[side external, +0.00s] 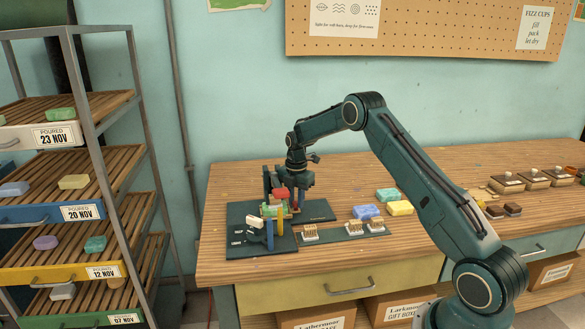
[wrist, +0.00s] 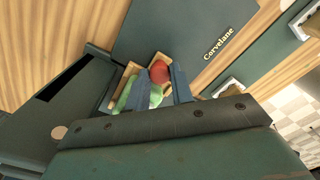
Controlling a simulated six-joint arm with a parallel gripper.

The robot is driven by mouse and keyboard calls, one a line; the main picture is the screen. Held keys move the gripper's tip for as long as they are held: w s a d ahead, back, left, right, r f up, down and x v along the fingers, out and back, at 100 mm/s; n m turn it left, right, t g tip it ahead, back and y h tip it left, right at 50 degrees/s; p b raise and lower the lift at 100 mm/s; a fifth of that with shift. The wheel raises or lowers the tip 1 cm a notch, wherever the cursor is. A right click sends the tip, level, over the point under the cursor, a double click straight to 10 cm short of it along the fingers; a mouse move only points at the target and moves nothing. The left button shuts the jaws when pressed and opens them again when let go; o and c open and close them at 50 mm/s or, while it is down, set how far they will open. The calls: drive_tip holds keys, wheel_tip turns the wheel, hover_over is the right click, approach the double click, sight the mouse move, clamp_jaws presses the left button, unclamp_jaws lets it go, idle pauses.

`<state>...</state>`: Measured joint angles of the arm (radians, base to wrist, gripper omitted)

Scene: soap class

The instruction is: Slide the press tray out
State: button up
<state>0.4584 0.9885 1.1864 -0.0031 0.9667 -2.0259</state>
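The press (side external: 284,232) stands on a dark base at the left part of the bench, with yellow and blue upright posts and small red and green parts. A pale wooden tray (wrist: 119,84) shows in the wrist view at the press, with a green piece (wrist: 125,97) and a round red piece (wrist: 160,71) by it. My gripper (side external: 288,190) is low over the press. In the wrist view its two blue-grey fingers (wrist: 161,80) stand apart on either side of the red piece. I cannot tell whether they touch anything. The tray is partly hidden by the fingers.
Blue and yellow soap bars (side external: 366,212) lie right of the press, near several small stamps (side external: 356,229). A drying rack (side external: 75,220) is on the left. The bench between is mostly clear.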

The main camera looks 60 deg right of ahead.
clamp_jaws()
drive_tip(key=s+d, duration=0.9)
drive_tip(key=shift+o, duration=1.7)
unclamp_jaws()
drive_tip(key=shift+w, duration=0.1)
drive_tip(key=shift+a, duration=0.1)
wheel_tip(320, 180, up, 14)
